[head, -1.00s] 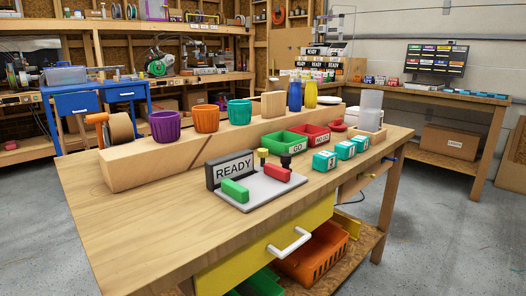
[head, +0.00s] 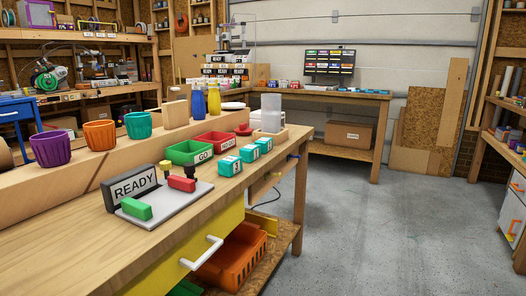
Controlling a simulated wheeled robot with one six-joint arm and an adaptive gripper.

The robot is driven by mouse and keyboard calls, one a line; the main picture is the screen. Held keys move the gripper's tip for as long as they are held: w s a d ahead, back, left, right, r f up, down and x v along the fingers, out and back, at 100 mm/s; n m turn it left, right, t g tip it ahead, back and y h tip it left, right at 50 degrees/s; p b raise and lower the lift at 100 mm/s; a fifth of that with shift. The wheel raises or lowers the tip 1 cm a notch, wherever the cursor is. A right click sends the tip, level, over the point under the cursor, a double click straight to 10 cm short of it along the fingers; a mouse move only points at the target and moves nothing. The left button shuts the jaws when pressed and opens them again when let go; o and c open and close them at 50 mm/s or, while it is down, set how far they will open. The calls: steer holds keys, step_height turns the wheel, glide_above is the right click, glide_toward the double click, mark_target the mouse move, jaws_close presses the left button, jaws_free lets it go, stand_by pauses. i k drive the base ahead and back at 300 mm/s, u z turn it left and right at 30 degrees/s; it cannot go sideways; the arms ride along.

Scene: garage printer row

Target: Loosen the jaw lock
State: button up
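On the wooden bench (head: 66,237) a light grey plate (head: 168,208) carries a dark READY sign (head: 134,187), a green block (head: 136,209) and a red block (head: 181,184). A gap separates the two blocks, which look like a pair of jaws. A small yellow-topped knob (head: 165,165) stands behind the red block. A black knob (head: 189,168) stands by the red block's far end. No label shows which knob is the jaw lock. My gripper is in no frame.
Green (head: 181,157) and red (head: 206,144) bins and several teal blocks (head: 230,166) stand beyond the plate. Purple (head: 51,149), orange and teal cups line the wooden riser. The yellow drawer's white handle (head: 201,253) juts out in front. The floor at right (head: 400,230) is clear.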

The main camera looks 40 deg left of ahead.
mark_target(165, 165)
steer(key=i, duration=1.25)
steer(key=u, duration=2.4)
